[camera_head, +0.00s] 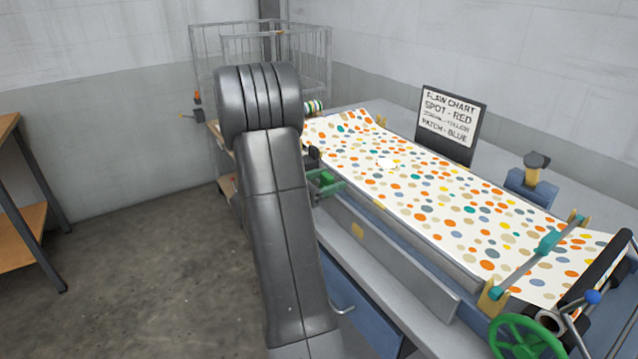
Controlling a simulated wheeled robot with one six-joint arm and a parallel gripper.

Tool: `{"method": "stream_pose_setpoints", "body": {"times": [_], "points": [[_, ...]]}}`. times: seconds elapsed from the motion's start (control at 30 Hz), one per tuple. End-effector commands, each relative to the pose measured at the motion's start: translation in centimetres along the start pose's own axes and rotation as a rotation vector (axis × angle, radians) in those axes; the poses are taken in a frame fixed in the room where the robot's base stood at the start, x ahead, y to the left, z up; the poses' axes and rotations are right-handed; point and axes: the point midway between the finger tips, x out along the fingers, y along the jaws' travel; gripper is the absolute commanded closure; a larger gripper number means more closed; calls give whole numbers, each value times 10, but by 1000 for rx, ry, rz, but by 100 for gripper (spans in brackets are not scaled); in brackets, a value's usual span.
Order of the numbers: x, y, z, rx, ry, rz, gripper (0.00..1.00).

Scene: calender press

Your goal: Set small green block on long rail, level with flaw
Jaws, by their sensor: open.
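Green pieces (327,181) show just right of my arm, at the near left end of the press. One looks like a small block, but I cannot tell its exact shape or what it rests on. The long grey rail (395,259) runs along the near side of the patterned sheet (440,205). I cannot make out my gripper.
The flaw chart (449,122) stands behind the sheet and pairs spot with red and patch with blue. A green handwheel (526,340) and a roller are at the near right. A wire cage (315,55) stands behind. A wooden bench (22,235) is at left; the floor between is clear.

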Motion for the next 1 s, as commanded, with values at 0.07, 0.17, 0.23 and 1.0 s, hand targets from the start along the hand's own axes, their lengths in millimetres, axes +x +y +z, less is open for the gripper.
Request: {"method": "stream_pose_setpoints", "body": {"times": [0.07, 0.17, 0.23, 1.0], "points": [[-4, 0, 0, 0, 0, 2, 39], [-16, 1, 0, 0, 0, 4, 39], [-28, 1, -1, 0, 0, 5, 39], [-137, 0, 0, -1, 0, 0, 39]]}}
